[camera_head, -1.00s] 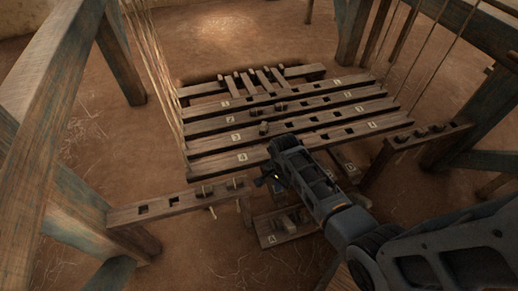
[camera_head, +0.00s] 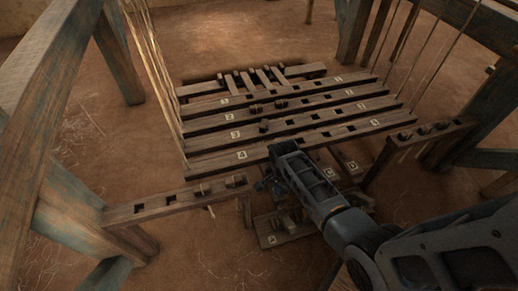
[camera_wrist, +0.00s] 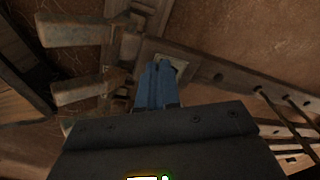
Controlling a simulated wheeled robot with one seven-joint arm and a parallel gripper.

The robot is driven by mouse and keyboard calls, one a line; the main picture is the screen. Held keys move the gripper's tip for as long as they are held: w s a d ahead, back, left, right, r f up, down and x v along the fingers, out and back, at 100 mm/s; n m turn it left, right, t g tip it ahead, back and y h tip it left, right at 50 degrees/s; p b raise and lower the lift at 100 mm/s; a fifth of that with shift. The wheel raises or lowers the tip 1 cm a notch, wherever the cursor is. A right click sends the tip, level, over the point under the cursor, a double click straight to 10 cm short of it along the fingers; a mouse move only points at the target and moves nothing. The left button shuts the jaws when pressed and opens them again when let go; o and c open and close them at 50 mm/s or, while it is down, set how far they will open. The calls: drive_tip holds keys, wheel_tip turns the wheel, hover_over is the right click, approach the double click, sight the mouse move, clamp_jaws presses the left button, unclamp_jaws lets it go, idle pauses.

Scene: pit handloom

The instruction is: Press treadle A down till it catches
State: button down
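Treadle A (camera_head: 271,241) is a low wooden board with a pale "A" tile at its front end, below the numbered bars in the head view. My gripper (camera_head: 261,186) is low and left of my arm, behind and above the A tile; its tips are small and dark there. In the wrist view, its two blue fingers (camera_wrist: 157,84) lie side by side, shut, with nothing seen between them. A pale tile (camera_wrist: 180,66) on a wooden board shows just beyond the fingertips, partly hidden; its letter is unreadable. I cannot tell whether the fingers touch the board.
Several numbered bars (camera_head: 240,156) lie above the treadles. Tiles C and D (camera_head: 352,166) show right of my arm. A slotted rail (camera_head: 150,208) stands at left, a pegged rail (camera_head: 424,133) at right. Cords and thick loom posts (camera_head: 120,62) flank the work area.

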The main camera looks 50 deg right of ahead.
drive_tip(key=shift+w+d+f+b, duration=0.1)
drive_tip(key=shift+f+b, duration=2.55)
drive_tip(key=shift+f, duration=1.55)
drive_tip(key=shift+r, duration=0.25)
wheel_tip(320, 180, up, 5)
drive_tip(key=p, duration=0.5)
